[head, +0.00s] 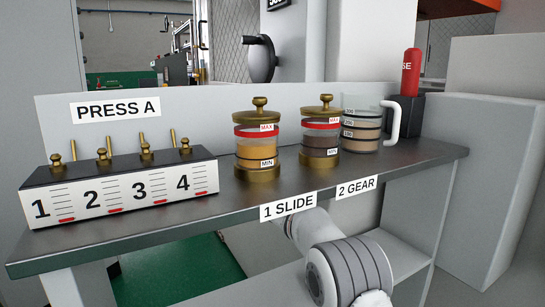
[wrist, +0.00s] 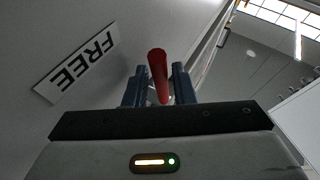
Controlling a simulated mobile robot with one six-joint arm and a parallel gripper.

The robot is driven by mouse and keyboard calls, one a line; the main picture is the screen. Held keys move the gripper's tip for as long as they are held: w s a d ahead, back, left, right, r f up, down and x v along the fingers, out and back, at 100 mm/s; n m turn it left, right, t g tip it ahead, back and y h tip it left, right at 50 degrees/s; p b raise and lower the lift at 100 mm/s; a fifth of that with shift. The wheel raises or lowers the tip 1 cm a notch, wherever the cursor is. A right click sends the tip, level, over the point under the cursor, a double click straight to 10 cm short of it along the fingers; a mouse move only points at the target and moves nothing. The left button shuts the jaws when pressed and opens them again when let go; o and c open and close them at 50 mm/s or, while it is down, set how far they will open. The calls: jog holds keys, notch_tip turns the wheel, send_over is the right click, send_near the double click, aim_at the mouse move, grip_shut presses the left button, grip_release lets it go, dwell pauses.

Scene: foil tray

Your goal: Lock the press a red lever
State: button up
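The red lever (wrist: 158,75) shows in the wrist view as a red rod with a rounded end. It stands between the two dark blue fingers of my gripper (wrist: 160,86). The fingers look open, with a gap on the left of the lever and a narrower one on the right; contact cannot be made out. A white sign (wrist: 80,68) reading FREE is on the pale wall to the left of the lever. The lever's base is hidden behind my gripper's body. My gripper and this lever cannot be made out in the head view.
The head view shows a grey shelf (head: 245,200) below a PRESS A sign (head: 115,107). It carries a numbered block (head: 130,200), two brass-capped jars (head: 257,145) (head: 320,138), a clear jug (head: 360,125) and an upright red object (head: 411,72) at a black box.

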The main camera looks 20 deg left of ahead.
jog(key=shift+c, duration=0.4)
grip_shut()
